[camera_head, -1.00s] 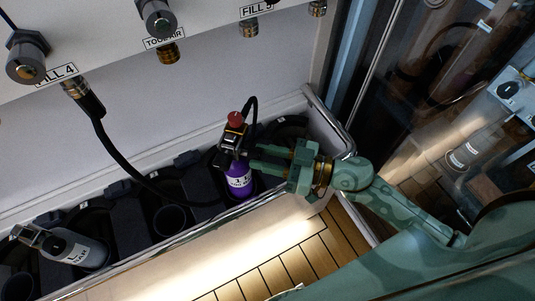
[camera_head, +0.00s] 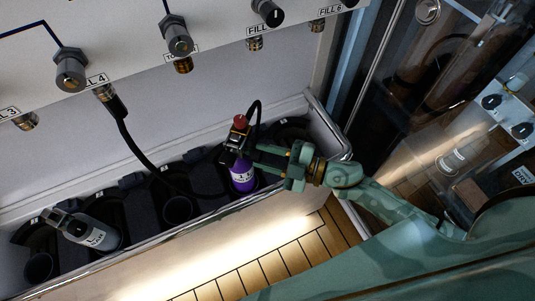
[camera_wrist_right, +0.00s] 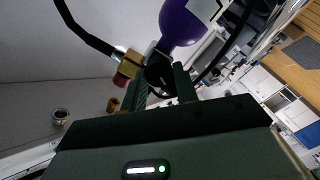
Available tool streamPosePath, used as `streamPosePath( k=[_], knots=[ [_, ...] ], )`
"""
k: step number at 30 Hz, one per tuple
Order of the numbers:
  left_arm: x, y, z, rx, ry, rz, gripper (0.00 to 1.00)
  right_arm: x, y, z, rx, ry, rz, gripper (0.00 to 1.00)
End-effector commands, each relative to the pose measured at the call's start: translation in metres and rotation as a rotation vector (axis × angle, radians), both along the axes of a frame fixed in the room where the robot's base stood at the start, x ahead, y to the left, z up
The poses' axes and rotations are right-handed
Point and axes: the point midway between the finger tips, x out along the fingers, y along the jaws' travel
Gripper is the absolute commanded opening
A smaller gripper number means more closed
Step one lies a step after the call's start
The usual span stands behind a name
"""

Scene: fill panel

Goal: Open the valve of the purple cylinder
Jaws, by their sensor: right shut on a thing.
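The purple cylinder (camera_head: 242,177) stands in the trough below the panel, slightly tilted in the picture. Its valve (camera_head: 236,140) is on top, with a red cap (camera_head: 240,122) and a black hose running up beside it. My right gripper (camera_head: 253,155) reaches in from the right and is shut on the valve. In the right wrist view, the fingers (camera_wrist_right: 160,88) close around a dark part of the valve (camera_wrist_right: 158,70). The purple body (camera_wrist_right: 187,22) shows above, and the red cap (camera_wrist_right: 120,80) is at the left. My left gripper is not in view.
A grey cylinder (camera_head: 90,232) lies tilted in the trough at the left. A black hose (camera_head: 128,140) hangs from the FILL 4 fitting towards the trough. The trough's metal rim (camera_head: 200,222) runs along the front. A glass door (camera_head: 410,110) stands at the right.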

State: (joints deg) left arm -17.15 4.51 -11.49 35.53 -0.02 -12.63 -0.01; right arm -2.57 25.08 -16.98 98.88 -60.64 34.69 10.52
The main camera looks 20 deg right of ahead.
Motion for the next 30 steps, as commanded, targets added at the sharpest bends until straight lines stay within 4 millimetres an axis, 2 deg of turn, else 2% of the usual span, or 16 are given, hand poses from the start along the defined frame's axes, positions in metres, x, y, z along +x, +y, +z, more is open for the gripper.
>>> streamPosePath(
  k=[13, 30],
  knots=[
    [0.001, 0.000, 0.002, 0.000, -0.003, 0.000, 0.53, -0.001, 0.000, -0.002, -0.291, -0.305, 0.000, 0.07],
    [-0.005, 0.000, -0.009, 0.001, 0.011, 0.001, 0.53, -0.001, 0.001, -0.004, -0.663, -0.698, 0.001, 0.07]
  ],
)
